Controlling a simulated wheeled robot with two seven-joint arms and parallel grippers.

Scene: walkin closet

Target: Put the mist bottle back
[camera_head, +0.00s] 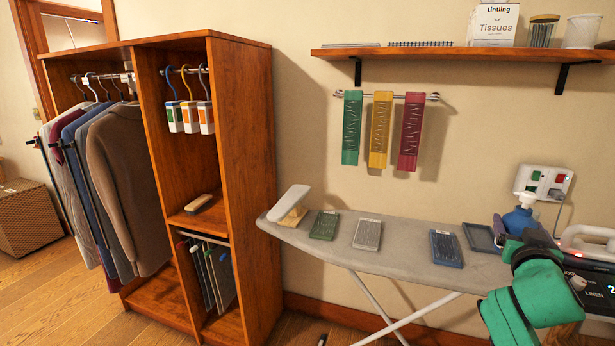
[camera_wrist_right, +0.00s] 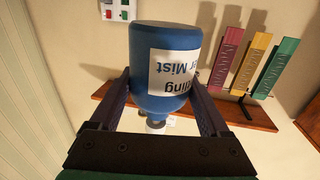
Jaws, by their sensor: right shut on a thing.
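The mist bottle (camera_head: 521,217) is blue with a white top. It stands about upright at the right end of the ironing board in the head view. My right gripper (camera_head: 516,232) is shut on it, with the dark fingers on either side of its body. In the right wrist view the blue bottle (camera_wrist_right: 165,55) fills the space between the fingers, its white label reading upside down. A dark, empty square tray (camera_head: 482,238) lies on the board just left of the gripper. Whether the bottle's base touches anything is hidden. My left gripper is out of view.
The ironing board (camera_head: 400,238) carries several coloured ribbed pads and a white-topped brush (camera_head: 291,203). An iron (camera_head: 588,240) and a dark device reading LINEN (camera_head: 592,285) are close right of the gripper. A wall outlet (camera_head: 544,182) is behind the bottle; a shelf (camera_head: 460,53) hangs above.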

